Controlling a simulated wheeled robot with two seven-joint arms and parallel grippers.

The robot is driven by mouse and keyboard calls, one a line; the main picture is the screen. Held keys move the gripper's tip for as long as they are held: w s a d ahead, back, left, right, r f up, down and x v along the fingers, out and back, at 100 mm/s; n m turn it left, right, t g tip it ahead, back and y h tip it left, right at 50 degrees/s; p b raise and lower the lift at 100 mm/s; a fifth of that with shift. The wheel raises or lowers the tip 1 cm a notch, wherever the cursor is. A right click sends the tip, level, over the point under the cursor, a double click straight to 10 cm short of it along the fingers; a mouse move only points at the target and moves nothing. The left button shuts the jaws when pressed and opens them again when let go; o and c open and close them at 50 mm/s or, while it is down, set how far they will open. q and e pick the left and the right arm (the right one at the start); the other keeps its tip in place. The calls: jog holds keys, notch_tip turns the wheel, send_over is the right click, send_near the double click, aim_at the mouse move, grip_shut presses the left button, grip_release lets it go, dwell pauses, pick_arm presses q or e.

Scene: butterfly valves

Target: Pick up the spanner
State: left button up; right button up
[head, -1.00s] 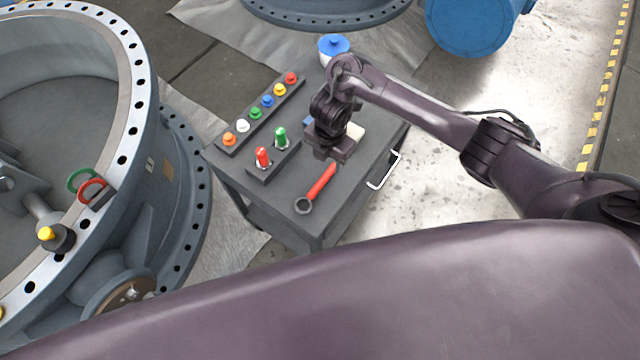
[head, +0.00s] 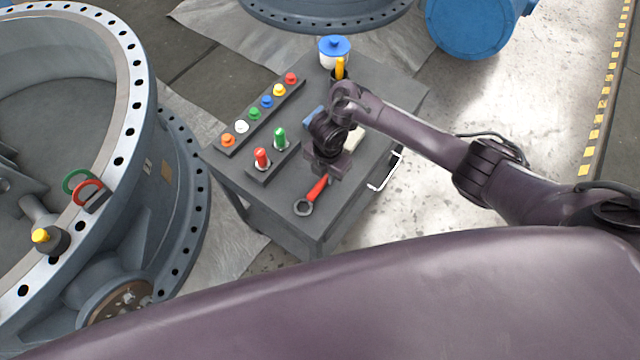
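The spanner (head: 317,190) lies on the dark grey cart top (head: 265,195) near its front corner. It has a red handle and a dark grey ring end towards the front. My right gripper (head: 325,174) points down over the rear part of the handle and hides that end. I cannot tell whether its fingers are apart or closed, or whether they touch the handle. My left gripper is not in view.
A rack with several coloured knobs (head: 262,114) and a block with a red and a green plug (head: 270,160) stand left of the gripper. A large valve (head: 150,200) stands left.

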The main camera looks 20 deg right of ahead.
grip_shut()
jog(key=shift+r, duration=0.1)
jog(key=shift+w+r, duration=0.1)
jog(key=shift+r, duration=0.5)
notch_tip(320, 180, up, 19)
jog(key=p, duration=1)
jog(key=shift+f+p, duration=0.2)
jog(key=shift+p, duration=0.1)
jog(key=shift+c, duration=0.4)
grip_release()
grip_shut()
